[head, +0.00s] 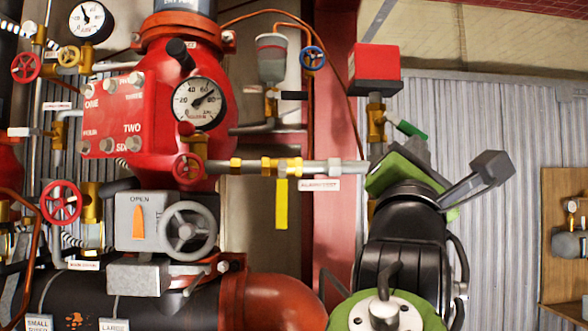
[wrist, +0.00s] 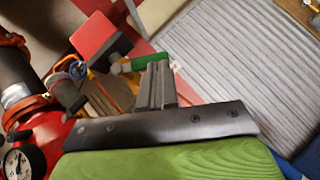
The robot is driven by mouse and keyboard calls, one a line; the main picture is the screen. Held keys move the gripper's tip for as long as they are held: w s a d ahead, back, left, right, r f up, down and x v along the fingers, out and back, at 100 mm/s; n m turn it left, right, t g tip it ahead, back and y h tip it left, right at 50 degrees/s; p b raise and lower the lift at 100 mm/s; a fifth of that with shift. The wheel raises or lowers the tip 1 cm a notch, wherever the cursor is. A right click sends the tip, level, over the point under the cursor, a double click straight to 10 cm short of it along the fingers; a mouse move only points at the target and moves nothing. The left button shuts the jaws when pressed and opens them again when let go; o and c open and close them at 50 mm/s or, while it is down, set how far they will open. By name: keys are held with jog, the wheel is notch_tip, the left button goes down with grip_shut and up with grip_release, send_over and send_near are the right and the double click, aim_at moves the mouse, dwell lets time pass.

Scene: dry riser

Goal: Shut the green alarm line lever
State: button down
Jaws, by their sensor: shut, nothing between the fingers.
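The green alarm line lever (head: 412,130) sticks out to the right and slightly down from a brass valve (head: 376,122) below a red box (head: 375,68). In the wrist view the green lever (wrist: 147,62) lies just beyond the fingertips, and its brass valve is partly hidden. The closed fingers (wrist: 158,72) overlap the lever's lower edge in the wrist view. I cannot tell whether they touch it.
A yellow lever (head: 281,204) hangs from the horizontal pipe at the left. A large red riser with a gauge (head: 200,103) and a grey handwheel (head: 188,229) stand further left. A corrugated wall (head: 500,120) is behind; the space right of the lever looks free.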

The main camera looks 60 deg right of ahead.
jog(key=shift+s+d+r+n+t+h+b, duration=0.2)
jog(key=shift+s+d+r+n+t+b, duration=0.1)
jog(key=shift+s+r+n+t+b, duration=0.25)
jog(key=shift+s+d+r+n+t+h+b, duration=0.25)
jog(key=shift+s+n+t+b, duration=0.1)
jog(key=shift+n+t, duration=0.3)
jog(key=shift+r, duration=0.1)
jog(key=b+v, duration=0.7)
jog(key=shift+a, duration=0.25)
